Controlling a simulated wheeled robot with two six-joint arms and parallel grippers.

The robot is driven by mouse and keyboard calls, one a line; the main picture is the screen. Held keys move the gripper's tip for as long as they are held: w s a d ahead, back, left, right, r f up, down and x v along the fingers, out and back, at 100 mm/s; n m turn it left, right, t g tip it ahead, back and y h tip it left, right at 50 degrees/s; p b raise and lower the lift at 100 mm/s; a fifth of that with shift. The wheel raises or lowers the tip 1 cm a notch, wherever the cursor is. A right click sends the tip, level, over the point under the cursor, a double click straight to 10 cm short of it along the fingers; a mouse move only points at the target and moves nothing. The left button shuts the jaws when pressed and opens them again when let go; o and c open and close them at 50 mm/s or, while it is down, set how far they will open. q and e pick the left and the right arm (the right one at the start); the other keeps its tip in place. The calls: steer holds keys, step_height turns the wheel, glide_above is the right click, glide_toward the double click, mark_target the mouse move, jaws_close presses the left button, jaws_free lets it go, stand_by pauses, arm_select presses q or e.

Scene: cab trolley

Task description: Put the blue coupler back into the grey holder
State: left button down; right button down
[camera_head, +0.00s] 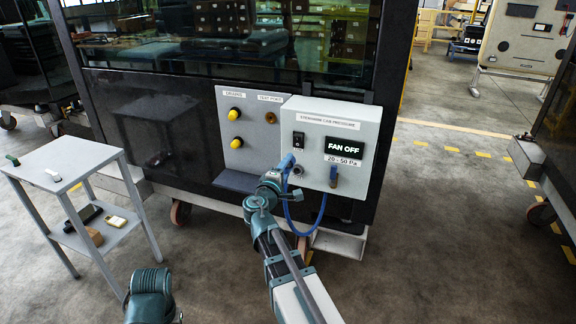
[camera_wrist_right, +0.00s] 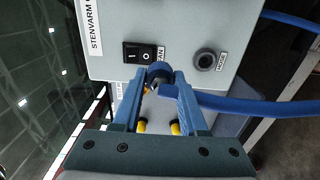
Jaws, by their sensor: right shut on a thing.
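The blue coupler (camera_wrist_right: 159,71) is between the fingertips of my right gripper (camera_wrist_right: 160,77), which is shut on it in front of the control box. A blue hose (camera_wrist_right: 240,103) leads off it to the right in the wrist view. A round dark grey socket (camera_wrist_right: 207,62), apparently the grey holder, is on the box face beside the coupler. The coupler is apart from it and the socket looks empty. In the head view my right gripper (camera_head: 287,164) is at the box's lower left, largely hiding the coupler. My left gripper is not in view; only part of my left arm shows.
The control box (camera_head: 365,115) has a rocker switch (camera_head: 298,140) and a display (camera_head: 345,148) reading FAN OFF. The blue hose (camera_head: 300,230) loops below it to a fitting (camera_head: 333,176). Left are yellow knobs (camera_head: 235,113) and a grey trolley (camera_head: 75,165) with small items.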

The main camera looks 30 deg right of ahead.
step_height(320, 180, down, 8)
steer(key=b, duration=0.7)
steer(key=shift+s+a+f, duration=0.15)
steer(key=shift+s+a, duration=0.25)
steer(key=shift+w+d, duration=0.15)
steer(key=shift+w, duration=0.05)
steer(key=shift+x, duration=2.7)
steer(key=shift+w+d, duration=0.25)
steer(key=shift+d, duration=0.15)
steer(key=shift+c, duration=1.8)
jaws_free()
